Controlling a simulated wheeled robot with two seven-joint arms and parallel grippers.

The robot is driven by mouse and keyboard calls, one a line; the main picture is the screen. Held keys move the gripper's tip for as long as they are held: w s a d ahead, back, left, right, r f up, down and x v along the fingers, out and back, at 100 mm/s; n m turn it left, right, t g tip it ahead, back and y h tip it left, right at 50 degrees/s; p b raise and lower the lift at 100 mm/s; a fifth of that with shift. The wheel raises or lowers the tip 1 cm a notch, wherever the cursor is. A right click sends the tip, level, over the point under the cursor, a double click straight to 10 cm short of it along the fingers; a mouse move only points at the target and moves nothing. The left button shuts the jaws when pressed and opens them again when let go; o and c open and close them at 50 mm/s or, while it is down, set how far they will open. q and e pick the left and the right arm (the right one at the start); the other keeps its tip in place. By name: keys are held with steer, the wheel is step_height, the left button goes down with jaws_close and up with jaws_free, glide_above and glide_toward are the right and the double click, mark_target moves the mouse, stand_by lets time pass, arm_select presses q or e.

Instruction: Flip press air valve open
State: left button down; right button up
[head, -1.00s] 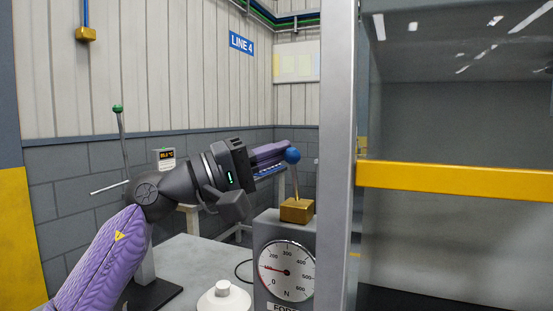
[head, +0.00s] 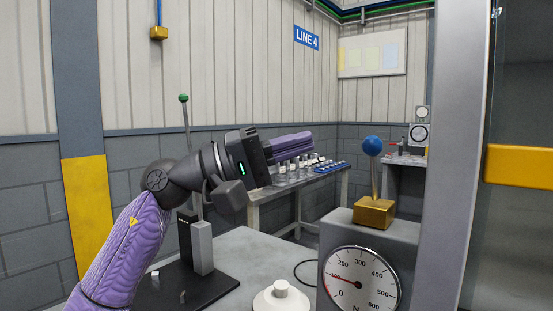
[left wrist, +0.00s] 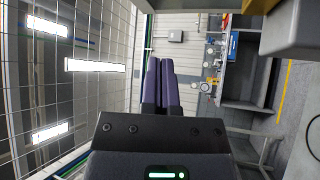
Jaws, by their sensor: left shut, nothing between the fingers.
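The air valve is a lever with a blue ball (head: 372,146) on a thin metal stem, standing nearly upright from a brass block (head: 374,213). The block sits on a grey box with a round force gauge (head: 360,281). My left gripper (head: 310,141) is shut and empty, with purple fingers pointing right. Its tips are left of the blue ball in the picture, apart from it. In the left wrist view the shut fingers (left wrist: 160,64) point up the picture. A brass-coloured block (left wrist: 297,28) shows at the top right there; the ball does not show. My right gripper is not in view.
A grey press post (head: 455,150) with a yellow bar (head: 518,165) stands right of the valve. A white round knob (head: 281,290) and a black stand (head: 180,290) are on the bench. A table with small bottles (head: 295,167) is behind.

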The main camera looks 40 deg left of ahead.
arm_select(q)
steer(key=v, duration=0.3)
steer(key=shift+b, duration=0.3)
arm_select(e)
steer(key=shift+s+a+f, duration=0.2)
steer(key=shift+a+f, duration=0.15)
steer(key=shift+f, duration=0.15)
